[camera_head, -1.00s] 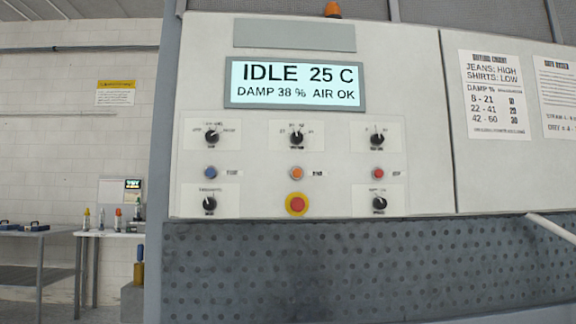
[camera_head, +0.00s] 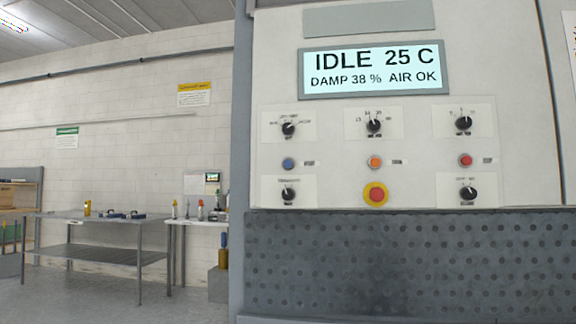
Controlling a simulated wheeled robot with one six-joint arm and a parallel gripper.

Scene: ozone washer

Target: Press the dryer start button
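The dryer's control panel (camera_head: 335,148) fills the right part of the head view. Its lit display (camera_head: 371,69) reads "IDLE 25 C, DAMP 38 %, AIR OK". A row of small round buttons sits below the upper knobs: a blue button (camera_head: 288,163), an orange button (camera_head: 374,162) and a red button (camera_head: 465,160). Their labels are too small to read, so I cannot tell which one is start. A larger red button on a yellow ring (camera_head: 376,195) sits below the orange one. My gripper is not in view.
Black knobs, such as the upper middle one (camera_head: 374,126), surround the buttons. A grey perforated panel (camera_head: 410,262) lies below. At left stand a metal table (camera_head: 95,218) and a bench with bottles (camera_head: 200,222). The floor (camera_head: 75,298) at lower left looks clear.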

